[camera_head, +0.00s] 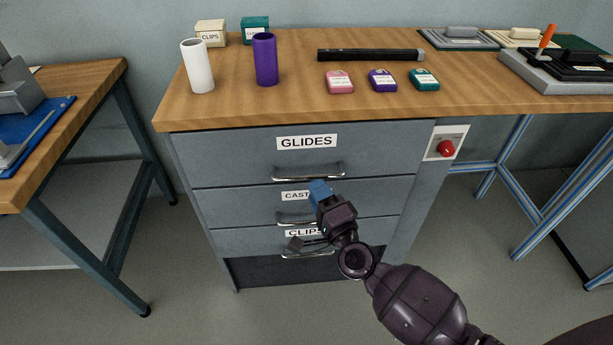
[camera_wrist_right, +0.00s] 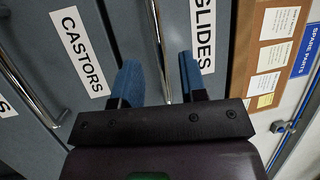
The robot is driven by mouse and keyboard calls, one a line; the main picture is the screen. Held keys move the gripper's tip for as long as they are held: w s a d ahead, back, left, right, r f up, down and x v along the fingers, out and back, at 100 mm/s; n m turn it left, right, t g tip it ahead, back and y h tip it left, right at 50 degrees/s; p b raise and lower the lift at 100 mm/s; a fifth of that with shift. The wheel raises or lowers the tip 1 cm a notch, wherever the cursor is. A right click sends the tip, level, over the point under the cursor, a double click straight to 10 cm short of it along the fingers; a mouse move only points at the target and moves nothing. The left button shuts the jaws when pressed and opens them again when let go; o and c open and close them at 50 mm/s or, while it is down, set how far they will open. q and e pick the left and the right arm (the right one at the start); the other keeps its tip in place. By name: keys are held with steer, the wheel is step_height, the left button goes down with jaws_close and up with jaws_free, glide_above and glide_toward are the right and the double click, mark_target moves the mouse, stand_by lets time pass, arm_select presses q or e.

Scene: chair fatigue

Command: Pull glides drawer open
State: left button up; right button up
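The glides drawer (camera_head: 240,158) is the top drawer of the grey cabinet under the wooden bench and looks shut, its front in line with the others. Its metal bar handle (camera_head: 308,175) sits below the GLIDES label. My right gripper (camera_head: 319,190) is just below and in front of this handle; one blue fingertip shows in the head view. In the right wrist view my right gripper (camera_wrist_right: 159,65) is open, with two blue fingers apart and the glides handle (camera_wrist_right: 156,40) lying between them in the picture. I cannot tell whether they touch it. My left gripper is not in view.
The castors drawer (camera_head: 245,203) and clips drawer (camera_head: 232,240) lie below, with similar handles. A red button (camera_head: 446,148) is right of the glides drawer. A white cylinder (camera_head: 198,68), a purple cylinder (camera_head: 265,60) and small boxes stand on the bench. Floor is free in front.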

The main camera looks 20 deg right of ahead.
mark_target(307, 177)
steer(key=shift+x, duration=2.55)
jaws_close()
